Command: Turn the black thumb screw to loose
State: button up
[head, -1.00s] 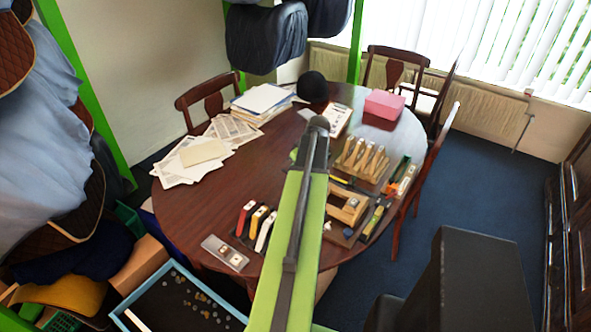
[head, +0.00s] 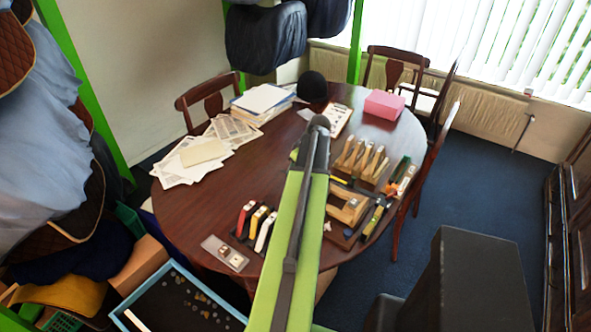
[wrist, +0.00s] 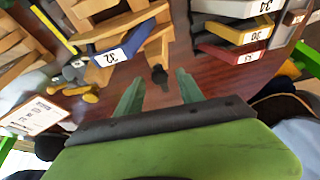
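The black thumb screw (wrist: 159,75) shows in the wrist view as a small dark knob with a stem, at the near end of a wooden frame (wrist: 128,28). A blue tag marked 32 (wrist: 112,57) lies on the frame to the left of the screw. My gripper (wrist: 160,82) is open, with one green finger on each side of the screw as seen in this view. I cannot tell whether either finger touches it. In the head view my green arm hides the gripper, and I cannot make out the screw.
Numbered red, yellow and white pieces (wrist: 235,52) stand to the right in the wrist view. Knobs and small tools (wrist: 75,80) lie to the left. In the head view, papers (head: 195,160) and a pink box (head: 384,104) lie on the round table (head: 180,205).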

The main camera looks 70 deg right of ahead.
jog(key=shift+r, duration=0.1)
jog(key=p+v, duration=1.6)
jog(key=v, duration=0.1)
jog(key=shift+s+a+r, duration=0.1)
